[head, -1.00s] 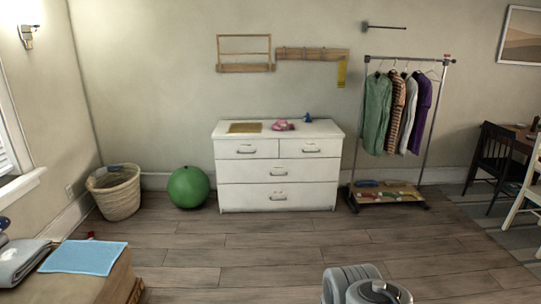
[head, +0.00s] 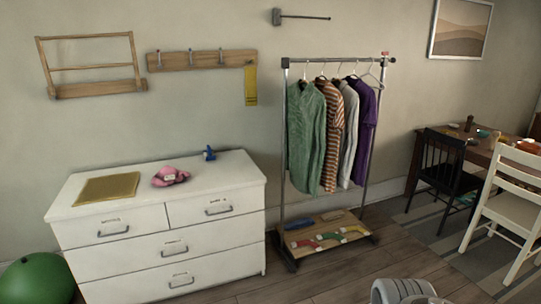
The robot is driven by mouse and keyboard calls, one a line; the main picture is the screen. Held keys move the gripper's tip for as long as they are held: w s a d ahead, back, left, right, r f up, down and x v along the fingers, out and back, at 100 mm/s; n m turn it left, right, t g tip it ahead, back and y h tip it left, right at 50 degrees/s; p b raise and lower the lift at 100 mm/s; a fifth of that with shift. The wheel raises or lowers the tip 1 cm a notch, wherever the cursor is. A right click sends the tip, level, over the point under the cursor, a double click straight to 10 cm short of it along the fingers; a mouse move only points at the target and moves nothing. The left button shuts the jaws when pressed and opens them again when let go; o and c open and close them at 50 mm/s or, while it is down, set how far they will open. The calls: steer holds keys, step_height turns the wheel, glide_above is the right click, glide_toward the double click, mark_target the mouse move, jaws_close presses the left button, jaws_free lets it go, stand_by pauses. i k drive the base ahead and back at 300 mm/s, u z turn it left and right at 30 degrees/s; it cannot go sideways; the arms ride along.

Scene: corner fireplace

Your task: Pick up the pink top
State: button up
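No other pink garment shows. Part of my own grey arm shows at the bottom edge, right of the middle, but my gripper is not in view.
The white dresser (head: 155,210) also holds a yellow mat (head: 108,188) and a small blue object (head: 209,154). A green ball (head: 36,280) sits left of it. A clothes rack (head: 283,160) stands to its right. Dark chair (head: 447,170) and white chair (head: 508,215) are farther right.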

mark_target(168, 175)
steer(key=u, duration=0.15)
steer(key=i, duration=2.2)
steer(key=u, duration=1.5)
steer(key=i, duration=1.3)
steer(key=u, duration=1.2)
steer(key=i, duration=0.25)
steer(key=u, duration=0.1)
